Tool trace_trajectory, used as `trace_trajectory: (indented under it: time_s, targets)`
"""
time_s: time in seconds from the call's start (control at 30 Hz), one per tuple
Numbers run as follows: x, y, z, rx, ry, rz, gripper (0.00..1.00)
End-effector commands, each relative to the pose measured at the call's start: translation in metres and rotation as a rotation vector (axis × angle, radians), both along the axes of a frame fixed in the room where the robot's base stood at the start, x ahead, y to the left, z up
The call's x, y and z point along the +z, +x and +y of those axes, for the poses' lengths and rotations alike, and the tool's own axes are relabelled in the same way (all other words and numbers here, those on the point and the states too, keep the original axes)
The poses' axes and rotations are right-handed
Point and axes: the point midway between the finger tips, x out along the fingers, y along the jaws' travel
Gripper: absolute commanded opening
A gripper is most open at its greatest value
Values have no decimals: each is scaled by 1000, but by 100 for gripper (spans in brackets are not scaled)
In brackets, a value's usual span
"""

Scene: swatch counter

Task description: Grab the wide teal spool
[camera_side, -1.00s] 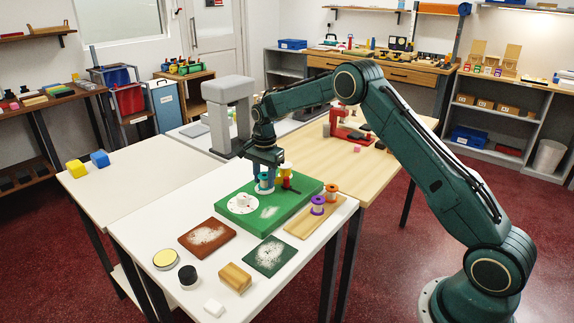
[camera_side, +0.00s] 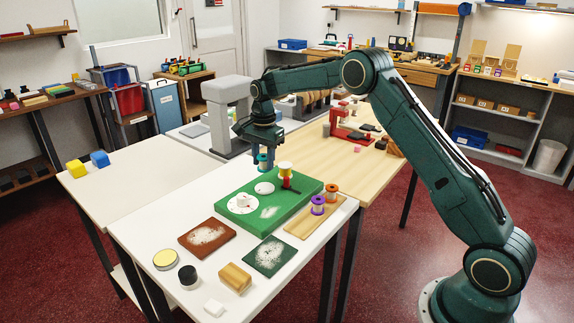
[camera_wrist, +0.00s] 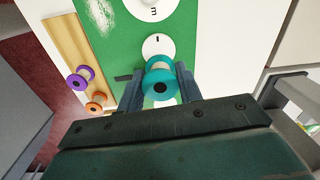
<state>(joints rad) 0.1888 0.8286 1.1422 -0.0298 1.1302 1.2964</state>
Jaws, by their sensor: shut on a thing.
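The wide teal spool (camera_side: 262,160) has teal flanges and a pale core. My gripper (camera_side: 265,158) is shut on it and holds it above the green board (camera_side: 225,212). In the wrist view the teal spool (camera_wrist: 160,70) sits between the two fingers of my gripper (camera_wrist: 160,90), one on each side. Part of the spool is hidden by the fingers in the side view. A white disc (camera_side: 264,188) on the board is bare.
A purple spool (camera_side: 317,204) and an orange spool (camera_side: 332,190) stand on a wooden strip (camera_side: 305,228). A grey post (camera_side: 225,120) stands behind my gripper.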

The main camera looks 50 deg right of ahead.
Motion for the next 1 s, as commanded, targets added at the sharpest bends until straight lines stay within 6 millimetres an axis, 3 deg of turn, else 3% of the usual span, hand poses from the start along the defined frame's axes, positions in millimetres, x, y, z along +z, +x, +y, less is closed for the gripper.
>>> trace_trajectory:
  time_s: [0.3,0.47,1.0]
  targets:
    - [78,1,-1,-1,-1,-7,14]
    - [112,1,-1,0,-1,-5,14]
    - [137,0,0,-1,-1,0,14]
